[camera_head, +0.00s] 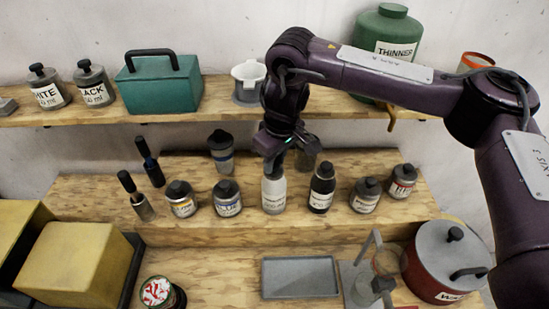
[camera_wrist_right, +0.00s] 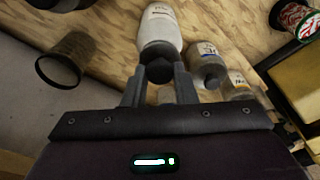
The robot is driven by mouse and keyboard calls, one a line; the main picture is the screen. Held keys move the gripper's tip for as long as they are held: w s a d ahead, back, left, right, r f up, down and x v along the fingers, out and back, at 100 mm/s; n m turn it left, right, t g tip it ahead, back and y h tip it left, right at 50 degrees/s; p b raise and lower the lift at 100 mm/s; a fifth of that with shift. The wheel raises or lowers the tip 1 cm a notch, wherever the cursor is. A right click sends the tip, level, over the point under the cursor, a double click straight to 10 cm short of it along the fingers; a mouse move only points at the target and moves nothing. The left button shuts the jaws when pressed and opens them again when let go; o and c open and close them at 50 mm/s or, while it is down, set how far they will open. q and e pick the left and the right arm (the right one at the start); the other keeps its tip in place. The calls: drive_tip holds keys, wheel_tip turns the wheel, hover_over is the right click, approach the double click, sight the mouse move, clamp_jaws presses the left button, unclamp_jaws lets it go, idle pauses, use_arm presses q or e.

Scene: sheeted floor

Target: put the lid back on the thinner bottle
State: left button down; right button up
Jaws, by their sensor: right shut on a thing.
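A white bottle (camera_head: 274,192) with a small blurred label stands upright on the middle step of the wooden shelf. It also shows in the wrist view (camera_wrist_right: 160,28). My right gripper (camera_head: 273,158) points down right over its top. In the wrist view the right gripper (camera_wrist_right: 159,80) is shut on a dark lid (camera_wrist_right: 159,71) at the bottle's mouth end. I cannot tell whether the lid touches the neck or sits just above it. A large green jug (camera_head: 388,40) labelled THINNER stands on the upper shelf with a green cap on. My left gripper is not in view.
A black-capped bottle (camera_head: 322,187) stands close right of the white bottle, and a paint jar (camera_head: 227,198) stands to its left. A grey tray (camera_head: 300,277), a red pot (camera_head: 447,265) and a yellow box (camera_head: 75,270) are in front.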

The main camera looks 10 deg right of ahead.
drive_tip(key=o, duration=1.5)
drive_tip(key=shift+r, duration=0.1)
drive_tip(key=shift+r, duration=3.45)
drive_tip(key=shift+c, duration=0.2)
clamp_jaws()
drive_tip(key=shift+f, duration=0.15)
